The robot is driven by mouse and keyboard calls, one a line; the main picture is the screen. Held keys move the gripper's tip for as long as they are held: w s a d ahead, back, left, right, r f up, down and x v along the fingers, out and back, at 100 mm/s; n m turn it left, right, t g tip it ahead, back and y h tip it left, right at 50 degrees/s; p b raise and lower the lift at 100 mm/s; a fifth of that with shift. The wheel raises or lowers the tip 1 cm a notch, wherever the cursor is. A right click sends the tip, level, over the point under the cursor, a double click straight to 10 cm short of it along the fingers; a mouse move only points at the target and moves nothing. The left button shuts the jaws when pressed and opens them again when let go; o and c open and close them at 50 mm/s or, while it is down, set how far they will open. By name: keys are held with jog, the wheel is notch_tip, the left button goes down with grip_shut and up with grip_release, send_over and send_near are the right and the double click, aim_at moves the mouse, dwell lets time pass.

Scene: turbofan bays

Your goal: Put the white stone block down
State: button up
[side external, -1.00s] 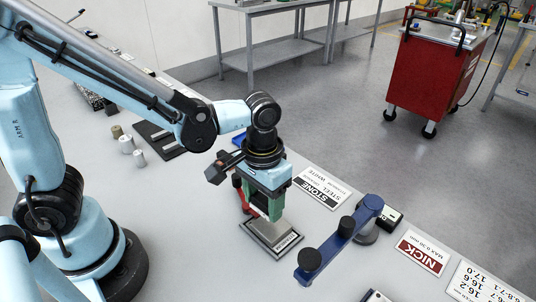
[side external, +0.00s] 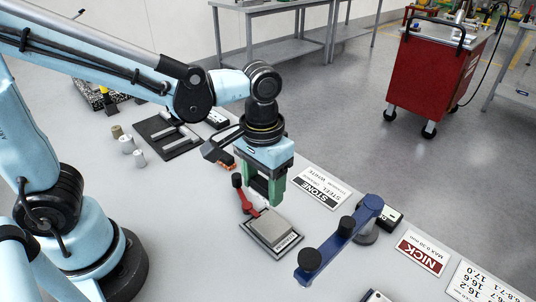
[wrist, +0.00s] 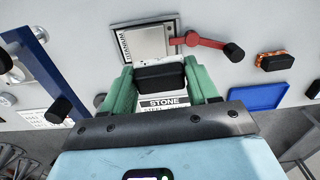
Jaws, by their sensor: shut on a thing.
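The white stone block (wrist: 160,77) has a black back and a thin pale edge, and sits between my gripper's green fingers in the wrist view. My gripper (side external: 264,194) is shut on it, raised above the table just behind the plate fixture. The fingers hide most of the block in the side view. The metal titanium plate (side external: 272,229) lies in its fixture, with a red clamp lever (side external: 246,200) at its edge. A blue tray (wrist: 258,96) lies right of my gripper in the wrist view, empty as far as it shows.
An orange stone block (wrist: 275,60) with a black back lies near the blue tray. The stone sign (side external: 318,192) lies flat on the table. A blue arm with black knobs (side external: 338,240) stands right of the plate. A dark tray (side external: 168,137) holds metal bars.

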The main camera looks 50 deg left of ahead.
jog(key=shift+s+a+r+n, duration=0.2)
jog(key=shift+a+n, duration=0.1)
jog(key=shift+a, duration=0.15)
jog(key=s+a+r+n, duration=0.2)
jog(key=s+a+n, duration=0.5)
jog(key=a, duration=0.1)
jog(key=n, duration=0.1)
send_over(186, 186)
notch_tip(186, 186, down, 8)
jog(key=shift+d+r, duration=0.15)
jog(key=shift+r, duration=0.1)
jog(key=shift+f, duration=2.05)
jog(key=shift+f, duration=0.1)
jog(key=o, duration=0.9)
